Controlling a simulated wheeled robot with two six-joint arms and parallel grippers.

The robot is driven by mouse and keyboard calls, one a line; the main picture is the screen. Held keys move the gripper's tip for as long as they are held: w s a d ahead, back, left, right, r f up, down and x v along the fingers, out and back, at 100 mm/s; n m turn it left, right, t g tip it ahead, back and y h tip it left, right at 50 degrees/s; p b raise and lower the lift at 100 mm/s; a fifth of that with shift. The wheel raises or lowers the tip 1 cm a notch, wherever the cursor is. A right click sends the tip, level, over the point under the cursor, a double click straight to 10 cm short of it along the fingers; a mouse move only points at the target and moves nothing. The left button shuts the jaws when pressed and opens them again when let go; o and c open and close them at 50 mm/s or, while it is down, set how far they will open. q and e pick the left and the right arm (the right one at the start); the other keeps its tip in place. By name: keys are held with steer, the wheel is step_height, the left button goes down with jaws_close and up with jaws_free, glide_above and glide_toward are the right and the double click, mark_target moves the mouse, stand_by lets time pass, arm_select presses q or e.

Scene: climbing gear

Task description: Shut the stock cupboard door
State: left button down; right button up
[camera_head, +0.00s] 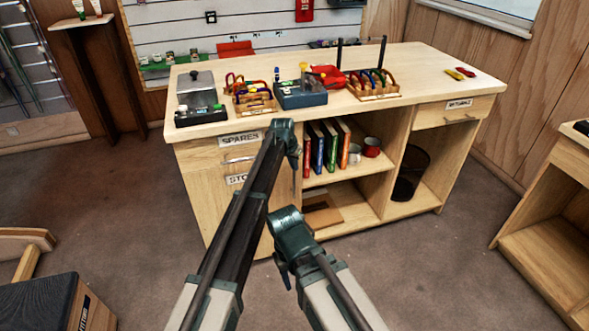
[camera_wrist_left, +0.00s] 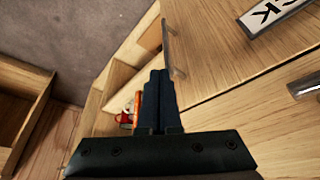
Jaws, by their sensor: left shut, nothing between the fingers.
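The stock cupboard door (camera_head: 208,196) is the pale wood front under the spares drawer, at the left of the workbench, its label partly hidden by my left arm. In the left wrist view the door (camera_wrist_left: 240,60) shows its upright metal handle (camera_wrist_left: 169,48) near its free edge and part of its label (camera_wrist_left: 272,14). My left gripper (camera_head: 294,163) is shut and empty at the upper right of the door. In the left wrist view its fingers (camera_wrist_left: 157,76) are beside the free edge, near the handle; I cannot tell whether they touch. I cannot tell whether the door is flush.
The spares drawer (camera_head: 222,154) is above the door. Open shelves with books (camera_head: 331,144), mugs (camera_head: 372,147) and a dark bin (camera_head: 411,172) are right of it. Gear stands on the bench top (camera_head: 428,70). Carpet (camera_head: 130,210) is clear at left.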

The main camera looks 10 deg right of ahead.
arm_select(q)
steer(key=shift+s, duration=0.15)
stand_by(0.3)
steer(key=s+d+r+p, duration=0.1)
steer(key=s+r+p, duration=0.6)
steer(key=r+p, duration=0.2)
steer(key=shift+s+d+r, duration=0.15)
steer(key=shift+d, duration=0.05)
arm_select(e)
step_height(320, 180, up, 9)
steer(key=d, duration=0.1)
steer(key=shift+s+d+r, duration=0.2)
steer(key=shift+s+d, duration=0.2)
